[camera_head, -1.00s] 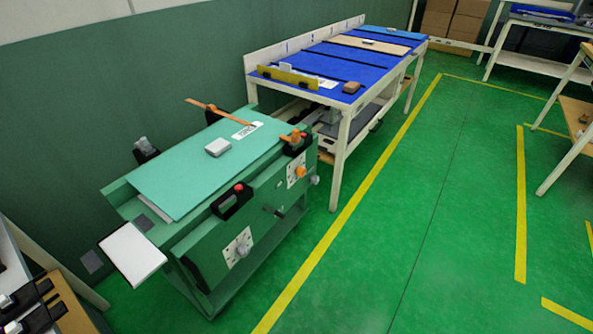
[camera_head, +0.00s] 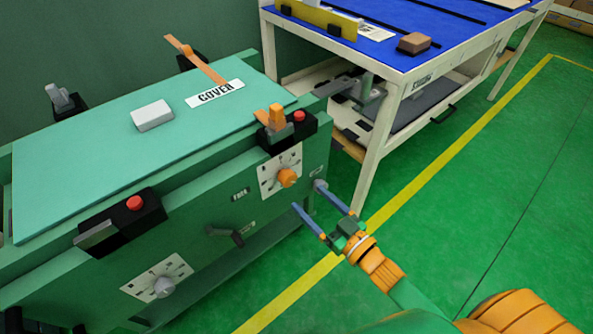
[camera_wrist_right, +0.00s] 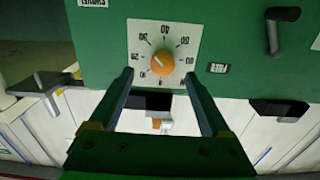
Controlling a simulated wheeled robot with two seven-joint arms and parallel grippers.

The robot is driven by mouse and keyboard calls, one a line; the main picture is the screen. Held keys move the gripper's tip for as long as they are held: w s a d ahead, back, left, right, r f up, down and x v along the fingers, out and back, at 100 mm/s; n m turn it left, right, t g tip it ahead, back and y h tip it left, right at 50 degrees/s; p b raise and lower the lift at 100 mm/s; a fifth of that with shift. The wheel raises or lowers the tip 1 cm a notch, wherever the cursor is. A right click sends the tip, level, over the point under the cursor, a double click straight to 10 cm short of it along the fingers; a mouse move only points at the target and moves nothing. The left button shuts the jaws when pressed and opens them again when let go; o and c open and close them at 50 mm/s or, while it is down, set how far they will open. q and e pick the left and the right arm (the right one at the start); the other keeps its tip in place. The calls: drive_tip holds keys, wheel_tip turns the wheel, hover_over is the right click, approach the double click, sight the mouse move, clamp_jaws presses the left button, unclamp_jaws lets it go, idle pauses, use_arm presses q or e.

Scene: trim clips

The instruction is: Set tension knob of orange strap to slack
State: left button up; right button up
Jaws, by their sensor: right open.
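The orange tension knob (camera_head: 288,177) sits on a white dial plate (camera_head: 268,184) on the front of the green machine. In the right wrist view the orange knob (camera_wrist_right: 162,63) shows with its numbered dial, ahead of and between my fingers. My right gripper (camera_head: 308,209) is open and empty, in front of the machine, below and to the right of the knob. My left gripper is not in view.
A grey knob (camera_head: 163,287) on a second dial is lower left. A white-legged blue bench (camera_head: 385,60) stands behind right. Green floor on the right is clear.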

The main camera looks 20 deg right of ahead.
sight(291, 182)
drive_tip(key=x, duration=0.3)
drive_tip(key=b+x, duration=0.1)
drive_tip(key=x, duration=0.3)
drive_tip(key=shift+s+a+r, duration=0.1)
drive_tip(key=shift+a+r, duration=0.1)
drive_tip(key=shift+a, duration=0.05)
clamp_jaws()
